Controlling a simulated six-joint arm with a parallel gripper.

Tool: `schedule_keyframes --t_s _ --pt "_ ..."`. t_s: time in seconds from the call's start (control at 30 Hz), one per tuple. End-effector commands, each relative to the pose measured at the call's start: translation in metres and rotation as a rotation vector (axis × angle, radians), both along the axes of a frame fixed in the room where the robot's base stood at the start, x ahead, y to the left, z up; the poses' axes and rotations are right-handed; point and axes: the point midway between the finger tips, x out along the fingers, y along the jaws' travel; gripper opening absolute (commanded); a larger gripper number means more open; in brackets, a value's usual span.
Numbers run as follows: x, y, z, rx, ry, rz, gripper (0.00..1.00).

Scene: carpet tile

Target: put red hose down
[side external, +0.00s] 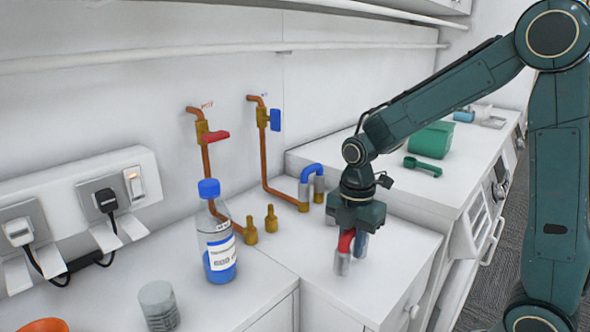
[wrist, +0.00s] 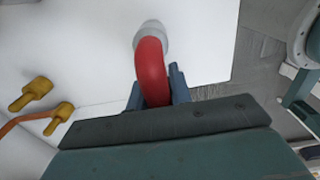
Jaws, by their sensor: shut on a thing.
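The red hose (side external: 346,240) is a short bent piece with a grey end (side external: 342,264). My gripper (side external: 354,238) is shut on it, above the white counter in the side view. In the wrist view the red hose (wrist: 151,68) curves up from between the blue-grey fingers of my gripper (wrist: 158,90), and its grey end (wrist: 150,30) points away from them. The hose's other end is hidden behind the gripper. I cannot tell whether the hose touches the counter.
Two bare brass fittings (side external: 260,225) stand left of my gripper. A blue hose (side external: 312,172) sits behind it near copper pipes. A blue-capped bottle (side external: 217,240) stands further left. A green container (side external: 431,139) and scoop (side external: 423,167) are at right. The counter's front (side external: 400,240) is clear.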

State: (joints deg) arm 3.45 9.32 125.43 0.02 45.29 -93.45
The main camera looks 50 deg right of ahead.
Motion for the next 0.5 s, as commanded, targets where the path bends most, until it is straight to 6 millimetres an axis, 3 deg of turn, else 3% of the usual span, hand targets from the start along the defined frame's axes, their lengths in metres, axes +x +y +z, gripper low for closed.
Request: schedule_keyframes --t_s 0.2,0.5 --pt "0.000 0.000 -0.020 0.000 0.001 0.000 0.00" --pt "0.000 0.000 -0.021 0.000 -0.001 0.000 0.00"
